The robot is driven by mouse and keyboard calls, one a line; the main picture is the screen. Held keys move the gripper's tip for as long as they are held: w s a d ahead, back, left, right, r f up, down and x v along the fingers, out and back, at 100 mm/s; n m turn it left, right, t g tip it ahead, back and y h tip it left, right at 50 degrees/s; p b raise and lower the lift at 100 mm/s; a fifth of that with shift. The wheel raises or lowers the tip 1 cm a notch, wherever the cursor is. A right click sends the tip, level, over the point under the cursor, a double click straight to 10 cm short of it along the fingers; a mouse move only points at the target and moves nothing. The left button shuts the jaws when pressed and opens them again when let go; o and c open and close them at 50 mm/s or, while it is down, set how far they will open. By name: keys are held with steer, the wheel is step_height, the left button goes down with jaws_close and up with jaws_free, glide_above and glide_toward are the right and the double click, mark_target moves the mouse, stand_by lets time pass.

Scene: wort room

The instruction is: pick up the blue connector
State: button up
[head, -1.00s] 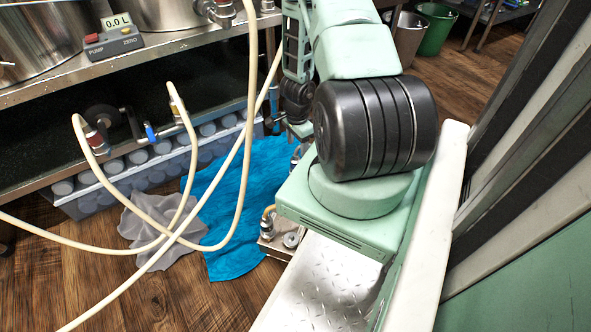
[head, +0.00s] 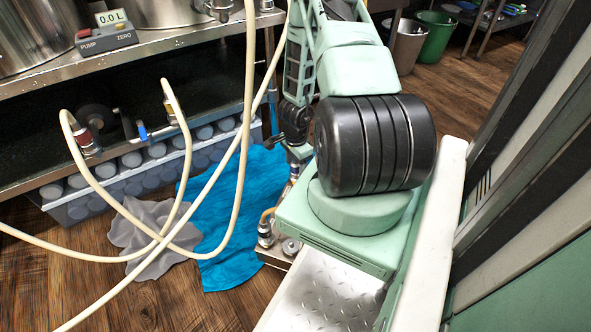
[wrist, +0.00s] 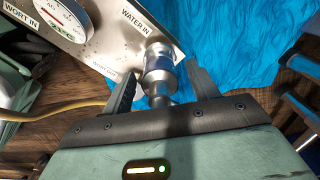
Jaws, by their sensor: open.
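A small blue part (head: 143,131) shows on the pipework under the steel bench in the head view. I cannot tell whether it is a connector or a valve handle. My gripper (wrist: 162,72) is open in the wrist view. Its two fingers are on either side of a metal fitting (wrist: 158,70) on a steel plate (wrist: 112,38), beside the label "WATER IN". I cannot tell if they touch it. No clearly blue connector shows between the fingers. In the head view my arm hides most of the gripper.
A blue cloth (head: 225,235) and a grey cloth (head: 145,232) lie on the wooden floor. Cream hoses (head: 100,262) loop in front of a crate of jars (head: 80,208). A pump display box (head: 107,38) stands on the bench (head: 150,50). Grey (head: 407,45) and green (head: 436,38) bins stand behind.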

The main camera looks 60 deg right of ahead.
steer(key=c, duration=1.1)
step_height(320, 180, up, 10)
steer(key=p, duration=0.6)
steer(key=shift+c, duration=0.2)
steer(key=shift+r, duration=0.1)
steer(key=shift+r+p, duration=2.15)
steer(key=shift+r, duration=0.05)
